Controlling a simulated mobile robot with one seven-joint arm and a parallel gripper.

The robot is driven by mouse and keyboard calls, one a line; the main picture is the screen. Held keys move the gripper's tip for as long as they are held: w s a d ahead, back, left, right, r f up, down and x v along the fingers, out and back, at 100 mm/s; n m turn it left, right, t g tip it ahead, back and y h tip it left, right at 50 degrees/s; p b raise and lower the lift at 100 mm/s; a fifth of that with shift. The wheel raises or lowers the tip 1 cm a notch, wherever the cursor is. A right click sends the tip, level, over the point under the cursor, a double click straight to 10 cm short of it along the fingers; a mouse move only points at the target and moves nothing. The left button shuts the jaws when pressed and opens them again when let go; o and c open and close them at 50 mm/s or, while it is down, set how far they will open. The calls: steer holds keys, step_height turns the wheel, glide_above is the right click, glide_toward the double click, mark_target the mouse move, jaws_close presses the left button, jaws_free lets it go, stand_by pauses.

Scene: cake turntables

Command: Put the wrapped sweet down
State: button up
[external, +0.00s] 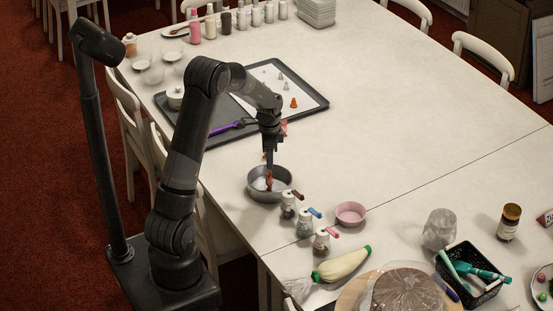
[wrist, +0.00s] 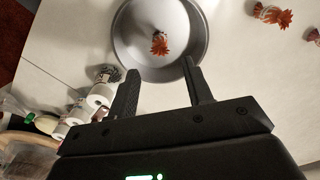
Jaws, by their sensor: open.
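A small orange-red wrapped sweet (wrist: 159,43) lies inside a round grey pan (wrist: 120,45) in the wrist view. In the external view a reddish-brown piece, likely the sweet (external: 269,182), shows in the pan (external: 284,194), just under my gripper (external: 270,160). My gripper's two fingers also show in the wrist view (wrist: 160,75). They are apart with nothing between them, pointing down toward the pan. Two similar orange-red pieces (wrist: 272,15) lie on the table outside the pan, at the right of the wrist view.
Several small jars (external: 305,222) stand close to the pan, with a pink bowl (external: 351,221) beyond. A dark tray (external: 318,104) with a white sheet and piping tips lies behind my gripper. A piping bag (external: 342,265) lies in front. The table's middle right is clear.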

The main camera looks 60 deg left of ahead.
steer(key=s+d+r+n+t, duration=0.1)
steer(key=s+d+r, duration=0.2)
steer(key=d+r, duration=0.45)
steer(key=s+d+r+n+t, duration=0.1)
steer(key=s+d+r, duration=0.3)
steer(key=d+r, duration=0.4)
steer(key=s+d+r+n+t, duration=0.1)
steer(key=s+d+r, duration=0.2)
steer(key=s+d, duration=0.2)
steer(key=s+d+r+n+t, duration=0.2)
steer(key=s+d+r, duration=0.2)
steer(key=s, duration=0.6)
steer(key=shift+d+t, duration=0.3)
steer(key=shift+d, duration=0.45)
